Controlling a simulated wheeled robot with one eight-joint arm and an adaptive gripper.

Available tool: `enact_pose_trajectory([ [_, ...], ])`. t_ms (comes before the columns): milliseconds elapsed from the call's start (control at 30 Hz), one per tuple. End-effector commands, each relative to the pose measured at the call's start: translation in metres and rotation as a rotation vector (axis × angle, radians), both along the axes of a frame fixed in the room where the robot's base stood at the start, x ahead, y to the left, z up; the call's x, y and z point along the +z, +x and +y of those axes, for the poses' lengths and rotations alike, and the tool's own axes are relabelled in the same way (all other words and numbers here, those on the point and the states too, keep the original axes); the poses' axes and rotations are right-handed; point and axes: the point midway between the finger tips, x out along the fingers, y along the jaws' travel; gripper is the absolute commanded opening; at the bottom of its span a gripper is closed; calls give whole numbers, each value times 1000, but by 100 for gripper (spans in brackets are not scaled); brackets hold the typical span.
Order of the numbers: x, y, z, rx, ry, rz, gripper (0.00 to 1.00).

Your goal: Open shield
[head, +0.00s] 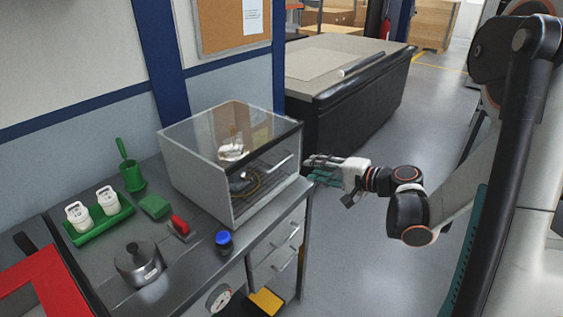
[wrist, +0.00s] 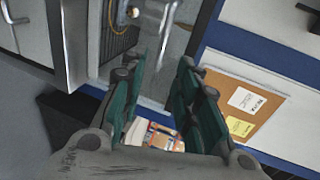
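The shield (head: 262,160) is the clear front panel of a grey box-shaped enclosure (head: 190,170) on the counter. It looks shut, and a bar handle (head: 283,163) sits on it. A metal part and a dark ring show behind the clear panel. My gripper (head: 308,169) is just right of the enclosure's front, apart from the handle in the head view. In the wrist view my gripper (wrist: 161,70) has its green-padded fingers spread with nothing between them. A pale bar that looks like the handle (wrist: 166,30) lies beyond the fingertips.
On the counter stand a green tray (head: 100,226) with white containers, a round metal part (head: 138,263), a red-handled tool (head: 180,226) and a blue-capped jar (head: 224,242). Drawers (head: 280,252) are below. Open floor (head: 350,250) lies right of the counter.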

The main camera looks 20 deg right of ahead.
Motion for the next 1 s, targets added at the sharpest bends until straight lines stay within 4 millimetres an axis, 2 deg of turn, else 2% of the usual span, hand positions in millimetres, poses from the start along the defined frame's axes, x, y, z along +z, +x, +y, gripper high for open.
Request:
enact_pose_trajectory([
  [133, -3, -3, -9, 14, 51, -35, 29],
  [333, -5, 7, -1, 21, 59, -41, 29],
  [800, -24, 77, 50, 20, 57, -40, 29],
  [1000, -29, 98, 64, 18, 57, -40, 29],
])
